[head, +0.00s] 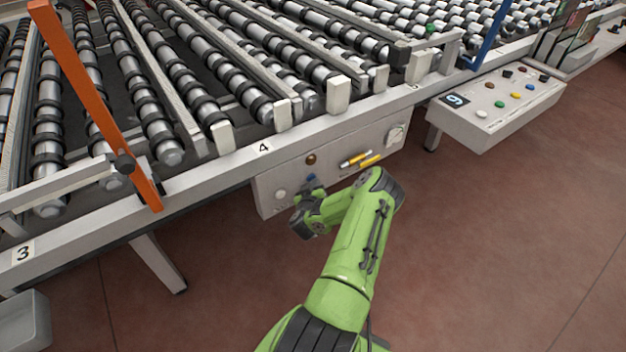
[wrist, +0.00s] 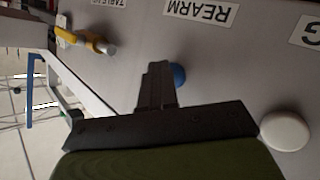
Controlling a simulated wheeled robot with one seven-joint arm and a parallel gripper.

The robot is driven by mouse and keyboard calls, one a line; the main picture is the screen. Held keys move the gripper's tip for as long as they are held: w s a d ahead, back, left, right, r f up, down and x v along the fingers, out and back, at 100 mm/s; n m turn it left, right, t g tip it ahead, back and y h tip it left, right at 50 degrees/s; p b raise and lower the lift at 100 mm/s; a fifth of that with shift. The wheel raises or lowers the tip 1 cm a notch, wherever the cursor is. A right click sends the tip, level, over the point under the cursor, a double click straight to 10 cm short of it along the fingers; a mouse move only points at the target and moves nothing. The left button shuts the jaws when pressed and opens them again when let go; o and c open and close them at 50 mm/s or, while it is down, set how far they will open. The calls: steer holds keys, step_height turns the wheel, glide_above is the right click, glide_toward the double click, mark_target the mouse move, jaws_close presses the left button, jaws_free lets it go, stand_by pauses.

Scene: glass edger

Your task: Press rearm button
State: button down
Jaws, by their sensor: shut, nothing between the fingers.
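The control panel (head: 385,152) hangs under the conveyor's front rail in the head view. A blue button (head: 311,177) sits on it, and it also shows in the wrist view (wrist: 179,75), partly hidden by my fingers. A label reading REARM (wrist: 200,11), upside down in the wrist view, is closest to this blue button. My gripper (wrist: 158,68) is shut and empty, its fingertips pointing at the panel right beside the blue button. I cannot tell whether they touch it. In the head view my wrist hides most of the gripper.
A white button (wrist: 285,131) lies to the right in the wrist view. A yellow switch (wrist: 95,42) is at the left. A brown button (head: 311,159) and a gauge (head: 396,135) share the panel. Another button box (head: 490,115) stands at the right. The floor is clear.

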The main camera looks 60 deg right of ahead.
steer(key=shift+r, duration=0.1)
steer(key=s+a+b, duration=0.3)
steer(key=s, duration=0.3)
steer(key=shift+b, duration=0.4)
stand_by(0.5)
